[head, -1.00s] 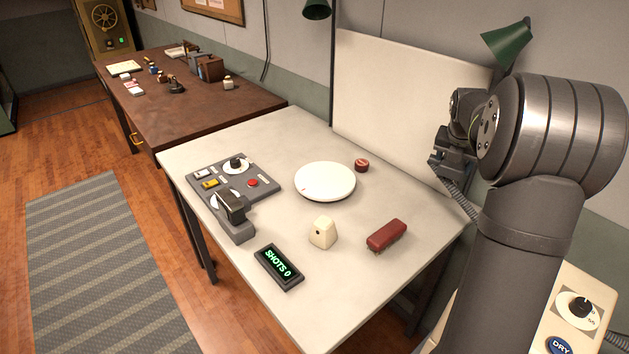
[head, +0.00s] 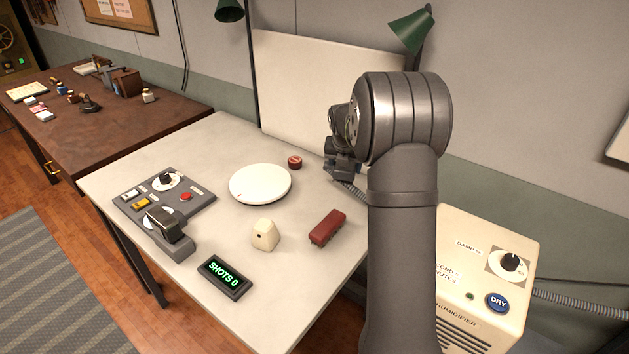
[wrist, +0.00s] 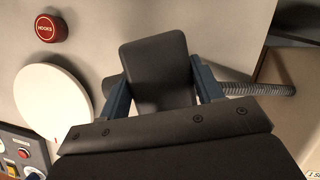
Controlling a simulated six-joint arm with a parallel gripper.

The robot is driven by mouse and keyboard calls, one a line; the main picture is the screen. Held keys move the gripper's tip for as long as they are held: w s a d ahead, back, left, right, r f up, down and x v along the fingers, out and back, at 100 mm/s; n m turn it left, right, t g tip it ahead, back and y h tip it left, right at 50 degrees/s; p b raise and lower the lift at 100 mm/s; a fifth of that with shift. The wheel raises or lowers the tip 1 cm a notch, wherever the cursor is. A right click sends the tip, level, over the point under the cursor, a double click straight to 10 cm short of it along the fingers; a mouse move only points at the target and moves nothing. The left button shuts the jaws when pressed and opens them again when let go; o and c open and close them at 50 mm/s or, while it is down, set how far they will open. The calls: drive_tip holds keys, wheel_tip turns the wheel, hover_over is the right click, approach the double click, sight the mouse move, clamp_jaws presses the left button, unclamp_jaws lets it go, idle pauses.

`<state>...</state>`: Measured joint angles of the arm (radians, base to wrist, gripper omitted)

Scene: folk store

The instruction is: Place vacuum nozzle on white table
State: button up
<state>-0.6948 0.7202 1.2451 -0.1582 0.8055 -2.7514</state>
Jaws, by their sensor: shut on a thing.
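My gripper (wrist: 163,88) has its two blue fingers shut on the dark grey vacuum nozzle (wrist: 158,62) in the wrist view. A ribbed grey hose (wrist: 258,89) runs off to the right from behind it. In the head view my gripper (head: 343,160) is beside the upright white panel, over the right back part of the white table (head: 200,150). The nozzle is small and partly hidden there, with the hose hanging below. I cannot tell the gap between nozzle and tabletop.
On the table are a white disc (head: 260,184), a red cap (head: 295,162), a red stapler-like block (head: 327,227), a cream block (head: 265,235), a control panel (head: 150,192) and a shots display (head: 224,277). A cream dehumidifier (head: 480,250) stands right. The white panel (head: 290,90) rises behind.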

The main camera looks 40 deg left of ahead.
drive_tip(key=a+f, duration=0.1)
drive_tip(key=a, duration=0.1)
drive_tip(key=s+a+f, duration=0.1)
drive_tip(key=a, duration=0.1)
drive_tip(key=a+f, duration=0.2)
drive_tip(key=shift+s+a, duration=0.15)
drive_tip(key=shift+a, duration=0.2)
drive_tip(key=shift+f, duration=2.05)
drive_tip(key=shift+f, duration=0.1)
drive_tip(key=o, duration=1)
drive_tip(key=shift+f, duration=0.1)
drive_tip(key=shift+o, duration=0.2)
drive_tip(key=v, duration=1.2)
drive_tip(key=shift+r, duration=0.2)
